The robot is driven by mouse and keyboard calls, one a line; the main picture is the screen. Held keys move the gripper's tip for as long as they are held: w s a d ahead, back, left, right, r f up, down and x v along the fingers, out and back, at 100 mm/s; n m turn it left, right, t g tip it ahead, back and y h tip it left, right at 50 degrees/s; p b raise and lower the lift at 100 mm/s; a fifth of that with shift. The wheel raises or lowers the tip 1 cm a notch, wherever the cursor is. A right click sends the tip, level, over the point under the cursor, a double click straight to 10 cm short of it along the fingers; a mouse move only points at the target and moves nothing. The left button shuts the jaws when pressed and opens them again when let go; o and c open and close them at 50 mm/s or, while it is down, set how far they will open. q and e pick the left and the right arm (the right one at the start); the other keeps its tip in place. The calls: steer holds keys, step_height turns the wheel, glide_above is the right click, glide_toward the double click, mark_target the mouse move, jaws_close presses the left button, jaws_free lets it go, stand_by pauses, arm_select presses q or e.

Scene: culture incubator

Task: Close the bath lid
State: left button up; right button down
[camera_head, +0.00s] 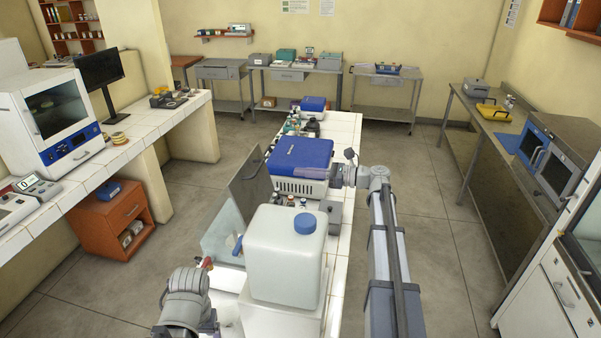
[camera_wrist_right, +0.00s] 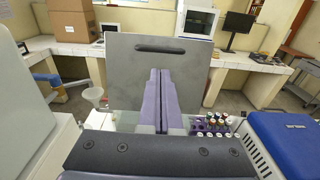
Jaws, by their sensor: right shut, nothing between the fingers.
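The bath lid (camera_head: 250,187) is a flat grey panel standing raised and tilted near the bench's left edge. It also shows in the right wrist view (camera_wrist_right: 198,73), with a dark handle slot near its top. The bath body is mostly hidden, and I cannot make it out clearly.
A blue-topped box (camera_head: 300,155) stands right of the lid. A white container with a blue cap (camera_head: 287,262) stands in front. A rack of small vials (camera_wrist_right: 215,125) sits beside the lid. A clear panel (camera_head: 219,237) stands at the bench's left edge. Open floor lies on both sides.

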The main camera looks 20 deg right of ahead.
steer(key=x, duration=1)
steer(key=shift+w+a, duration=0.2)
steer(key=shift+a, duration=0.1)
